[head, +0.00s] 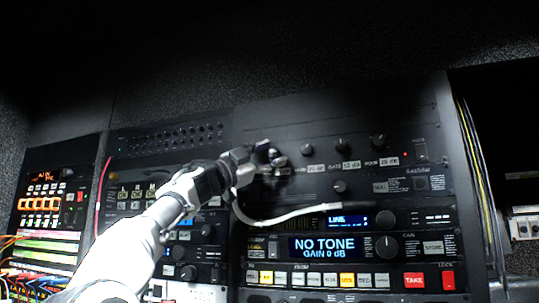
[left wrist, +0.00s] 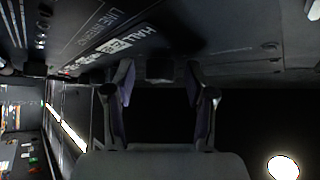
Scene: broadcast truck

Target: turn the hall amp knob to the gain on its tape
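My left gripper (head: 270,158) is at the left part of the upper black amp panel (head: 300,125) in the head view, its fingers covering the area beside a row of knobs. In the left wrist view the left gripper (left wrist: 160,78) is open, a finger on each side of a dark knob (left wrist: 159,66). The knob sits between the fingertips, with gaps showing on both sides. The knob's pointer cannot be made out. My right gripper is in neither view.
Below is a unit with a "NO TONE" display (head: 325,247), lit buttons and a large knob (head: 387,246). A white cable (head: 290,216) hangs under my gripper.

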